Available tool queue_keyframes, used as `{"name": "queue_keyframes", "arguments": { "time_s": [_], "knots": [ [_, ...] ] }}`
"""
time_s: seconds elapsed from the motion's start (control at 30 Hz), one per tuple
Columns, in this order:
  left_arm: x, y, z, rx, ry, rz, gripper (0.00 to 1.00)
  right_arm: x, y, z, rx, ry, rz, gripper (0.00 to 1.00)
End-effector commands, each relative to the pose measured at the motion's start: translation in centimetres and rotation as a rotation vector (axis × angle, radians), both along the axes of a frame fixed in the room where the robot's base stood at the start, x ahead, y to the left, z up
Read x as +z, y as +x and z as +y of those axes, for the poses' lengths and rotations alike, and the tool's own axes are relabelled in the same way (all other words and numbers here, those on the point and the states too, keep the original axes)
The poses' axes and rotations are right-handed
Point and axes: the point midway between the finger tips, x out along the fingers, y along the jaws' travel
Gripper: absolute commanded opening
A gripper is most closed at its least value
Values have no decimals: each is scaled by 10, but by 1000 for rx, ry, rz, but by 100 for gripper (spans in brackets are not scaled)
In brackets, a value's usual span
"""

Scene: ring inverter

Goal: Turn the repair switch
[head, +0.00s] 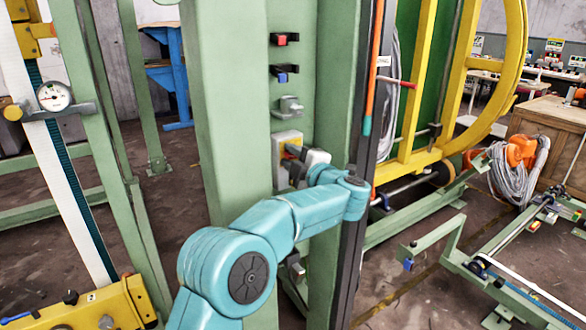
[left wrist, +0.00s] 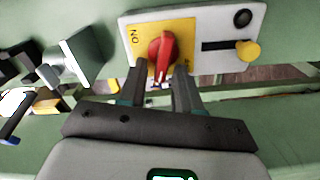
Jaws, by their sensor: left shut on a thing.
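The repair switch is a red rotary knob (left wrist: 162,52) on a yellow plate (left wrist: 184,36), set in a pale grey panel (left wrist: 222,24). "NO"-like lettering shows on the plate's left side. My left gripper (left wrist: 160,80) is at the knob in the left wrist view, its two dark fingers on either side of the knob's lower end, shut on it. In the head view the panel (head: 287,138) is on the green column, and my teal left arm reaches up to it. The left gripper (head: 300,160) partly hides the knob there. My right gripper is in neither view.
A yellow knob on a slot (left wrist: 248,50) and a black round button (left wrist: 242,17) sit right of the switch. Grey bracket (head: 289,106) and red and blue blocks (head: 283,39) project from the column above. A dark vertical rail (head: 365,150) runs right of the column.

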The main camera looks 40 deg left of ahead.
Motion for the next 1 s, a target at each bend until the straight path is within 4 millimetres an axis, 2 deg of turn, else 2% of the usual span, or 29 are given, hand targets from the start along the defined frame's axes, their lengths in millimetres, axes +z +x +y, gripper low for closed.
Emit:
{"name": "queue_keyframes", "arguments": {
  "time_s": [0.03, 0.1, 0.4, 1.0],
  "knots": [
    [-6, 0, 0, 0, -15, -35, 3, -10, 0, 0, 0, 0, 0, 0],
    [-6, -1, 0, 0, -35, -82, 3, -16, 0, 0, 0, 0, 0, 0],
    [-8, -1, 0, 0, -96, -229, 3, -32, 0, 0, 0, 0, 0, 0],
    [-7, -1, 0, 1, -122, -287, 3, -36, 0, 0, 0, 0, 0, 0]
  ]
}}
